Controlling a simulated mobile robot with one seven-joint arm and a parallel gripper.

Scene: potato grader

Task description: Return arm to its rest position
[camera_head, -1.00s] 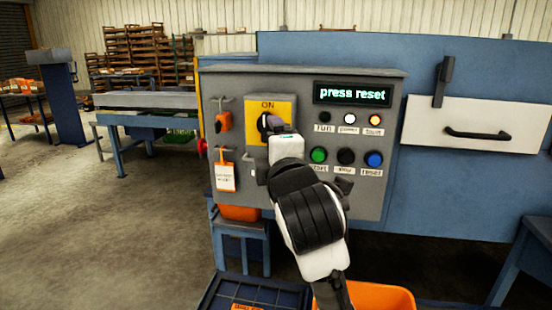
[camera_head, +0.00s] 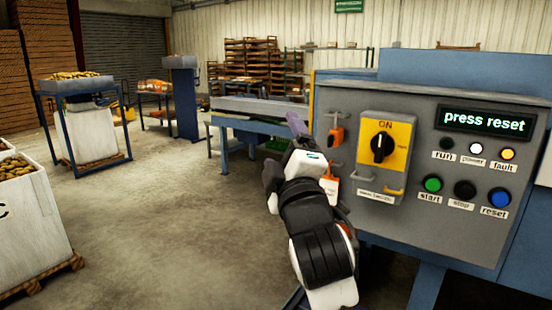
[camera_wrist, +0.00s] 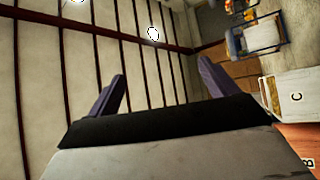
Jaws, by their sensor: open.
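My gripper (camera_head: 297,126) is in the middle of the head view, raised in front of the left edge of the grey control panel (camera_head: 420,223). It is apart from the yellow switch plate (camera_head: 402,128) and its black rotary knob (camera_head: 382,148), which stands upright below the word ON. In the wrist view my gripper (camera_wrist: 158,95) shows two purple fingers spread apart with nothing between them. My white and black arm covers the panel's lower left and partly hides the orange tag there.
The panel display (camera_head: 485,121) reads "press reset". An orange padlock (camera_head: 336,136) hangs near my gripper. A blue conveyor table (camera_head: 250,125) stands behind. Potato bins and a blue-framed stand (camera_head: 75,83) are at left. Open concrete floor (camera_head: 170,210) lies between.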

